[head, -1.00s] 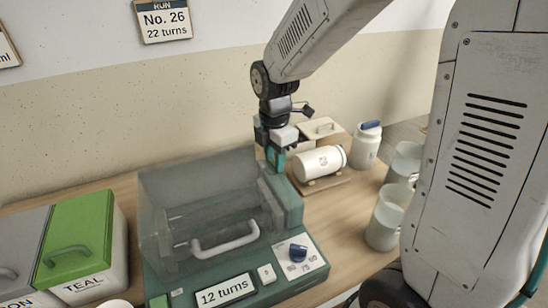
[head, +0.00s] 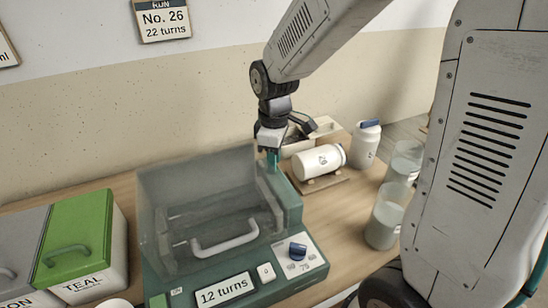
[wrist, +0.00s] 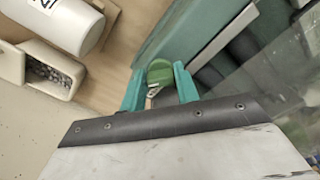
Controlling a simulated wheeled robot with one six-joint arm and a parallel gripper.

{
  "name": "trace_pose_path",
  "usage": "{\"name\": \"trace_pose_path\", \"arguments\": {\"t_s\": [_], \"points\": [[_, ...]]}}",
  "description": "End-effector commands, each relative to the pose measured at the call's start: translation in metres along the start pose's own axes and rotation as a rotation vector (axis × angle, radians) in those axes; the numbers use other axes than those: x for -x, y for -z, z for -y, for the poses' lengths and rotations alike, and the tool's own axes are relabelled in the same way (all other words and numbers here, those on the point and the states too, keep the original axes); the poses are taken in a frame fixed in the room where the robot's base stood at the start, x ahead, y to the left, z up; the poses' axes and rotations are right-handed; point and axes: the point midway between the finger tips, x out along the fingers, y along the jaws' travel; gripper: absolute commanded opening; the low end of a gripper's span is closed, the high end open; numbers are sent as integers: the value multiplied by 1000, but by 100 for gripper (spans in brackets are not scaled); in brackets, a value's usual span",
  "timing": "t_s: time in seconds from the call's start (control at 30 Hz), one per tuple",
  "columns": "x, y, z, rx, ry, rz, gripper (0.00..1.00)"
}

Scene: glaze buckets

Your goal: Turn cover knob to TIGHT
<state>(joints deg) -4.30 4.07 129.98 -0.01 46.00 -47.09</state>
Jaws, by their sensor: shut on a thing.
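The teal machine (head: 291,200) stands in the middle of the table with a clear smoky cover (head: 195,205) down over it. A round green knob (wrist: 160,70) shows in the wrist view between the teal fingers, at the machine's edge. I take it to be the cover knob; its TIGHT marking is not readable. My gripper (wrist: 160,88) is shut on this knob. In the head view my gripper (head: 271,160) is at the machine's back right corner, pointing down, and hides the knob.
A white jar (head: 318,162) lies on a wooden stand close right of the gripper. Glass beakers (head: 384,222) stand farther right, a green-lidded TEAL bin (head: 78,240) at left.

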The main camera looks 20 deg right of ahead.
Motion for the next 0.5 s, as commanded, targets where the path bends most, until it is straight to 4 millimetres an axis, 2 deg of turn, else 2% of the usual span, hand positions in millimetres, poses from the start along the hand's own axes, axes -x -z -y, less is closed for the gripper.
{"name": "trace_pose_path", "arguments": {"t_s": [0.5], "points": [[2,1,0,-128,-3,-4,8]]}}
